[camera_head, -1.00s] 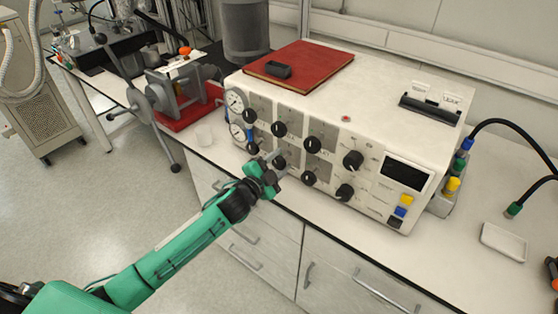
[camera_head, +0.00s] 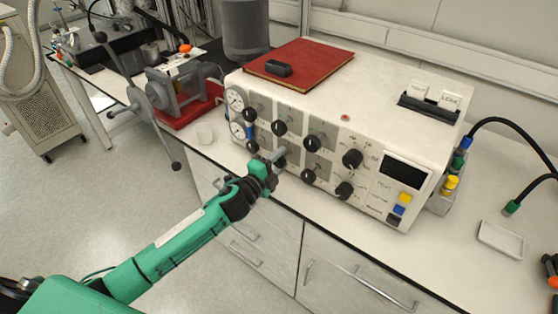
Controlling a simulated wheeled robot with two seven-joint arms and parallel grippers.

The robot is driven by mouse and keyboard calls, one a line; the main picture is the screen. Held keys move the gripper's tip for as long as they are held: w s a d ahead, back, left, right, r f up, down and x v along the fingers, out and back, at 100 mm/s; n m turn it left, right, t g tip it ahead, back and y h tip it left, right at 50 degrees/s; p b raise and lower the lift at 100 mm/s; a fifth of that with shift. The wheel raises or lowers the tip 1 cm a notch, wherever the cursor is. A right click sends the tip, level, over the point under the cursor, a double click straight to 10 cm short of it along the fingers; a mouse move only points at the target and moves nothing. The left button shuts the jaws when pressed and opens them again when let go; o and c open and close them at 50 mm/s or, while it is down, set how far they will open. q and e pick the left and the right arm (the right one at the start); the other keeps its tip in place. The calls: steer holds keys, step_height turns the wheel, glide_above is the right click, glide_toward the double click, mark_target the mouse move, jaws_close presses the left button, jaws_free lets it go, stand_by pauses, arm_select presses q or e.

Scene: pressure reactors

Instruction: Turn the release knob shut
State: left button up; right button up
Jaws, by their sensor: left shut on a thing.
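The white control unit (camera_head: 365,119) stands on the bench, with two rows of black knobs and two round gauges (camera_head: 236,99) on its front. My left gripper (camera_head: 275,160) is at the lower row, shut on the second knob from the left. The gripper hides most of that knob, so its pointer cannot be seen. The labels are too small to read, so I cannot tell by name which knob is the release knob. The neighbouring lower knobs (camera_head: 308,176) and the upper knobs (camera_head: 280,128) are free.
A red book (camera_head: 315,58) with a small black object lies on the unit. A white tray (camera_head: 501,239) and cables are at the right. Drawers (camera_head: 262,229) are below.

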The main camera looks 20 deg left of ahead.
steer(key=shift+d, duration=0.1)
arm_select(q)
steer(key=o, duration=1)
steer(key=shift+c, duration=0.2)
steer(key=shift+s, duration=0.1)
steer(key=b+v, duration=0.1)
steer(key=v, duration=0.4)
steer(key=shift+s+a+f, duration=0.1)
steer(key=shift+s+f, duration=0.1)
steer(key=shift+s, duration=0.15)
steer(key=b, duration=0.2)
glide_toward(277, 164)
steer(key=shift+s, duration=1.3)
steer(key=shift+a+r, duration=0.3)
steer(key=shift+a, duration=0.2)
arm_select(e)
steer(key=w, duration=0.1)
steer(key=w+f, duration=0.1)
steer(key=shift+w+f, duration=0.25)
steer(key=shift+w, duration=0.05)
